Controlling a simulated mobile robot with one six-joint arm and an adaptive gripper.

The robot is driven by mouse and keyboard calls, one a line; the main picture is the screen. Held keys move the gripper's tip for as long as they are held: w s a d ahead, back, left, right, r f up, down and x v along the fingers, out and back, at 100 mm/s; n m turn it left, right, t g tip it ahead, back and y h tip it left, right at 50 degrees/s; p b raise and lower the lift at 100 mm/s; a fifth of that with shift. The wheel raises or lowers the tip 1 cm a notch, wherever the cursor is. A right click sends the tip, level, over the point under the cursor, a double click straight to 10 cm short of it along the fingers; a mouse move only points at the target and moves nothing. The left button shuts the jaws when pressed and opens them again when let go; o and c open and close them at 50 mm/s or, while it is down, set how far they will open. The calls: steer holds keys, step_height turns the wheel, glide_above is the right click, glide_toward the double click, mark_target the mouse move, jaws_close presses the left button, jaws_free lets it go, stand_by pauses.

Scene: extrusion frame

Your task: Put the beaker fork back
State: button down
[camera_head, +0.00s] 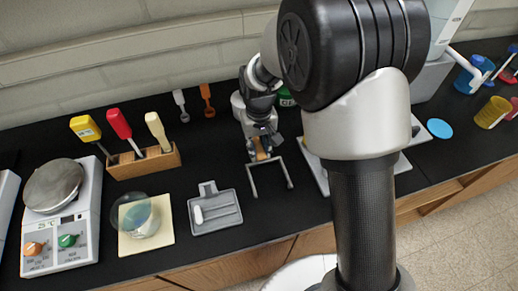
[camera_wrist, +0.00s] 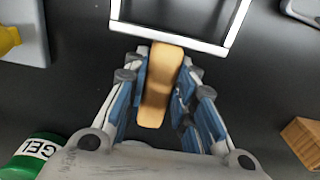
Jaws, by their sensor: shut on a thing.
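The beaker fork has a wooden handle (camera_wrist: 160,85) and a pale metal U-shaped frame (camera_head: 286,170). My gripper (camera_head: 262,148) is shut on the handle, with the two prongs pointing toward the front edge of the black bench. In the wrist view my gripper (camera_wrist: 163,75) has its blue-padded fingers on either side of the handle, and the frame reaches away at the top. I cannot tell whether the fork touches the bench.
A grey tray (camera_head: 214,222) lies left of the fork, beside a glass beaker (camera_head: 142,217) on a yellow pad (camera_head: 127,246). A wooden block (camera_head: 128,165) with coloured-handled tools and a hotplate (camera_head: 86,240) stand further left. A green GEL container (camera_wrist: 27,158) is close to my gripper.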

steer(key=c, duration=1.3)
jaws_free()
steer(key=shift+c, duration=0.2)
step_height(320, 180, up, 12)
steer(key=p, duration=0.3)
steer(key=shift+r, duration=0.15)
steer(key=s+d+r+m+t, duration=0.2)
steer(key=s+d+r+t, duration=0.1)
steer(key=s+d+r, duration=0.95)
steer(key=s+d+m+t, duration=0.1)
steer(key=s, duration=0.9)
steer(key=shift+s+f+t, duration=0.2)
steer(key=shift+s+t, duration=0.1)
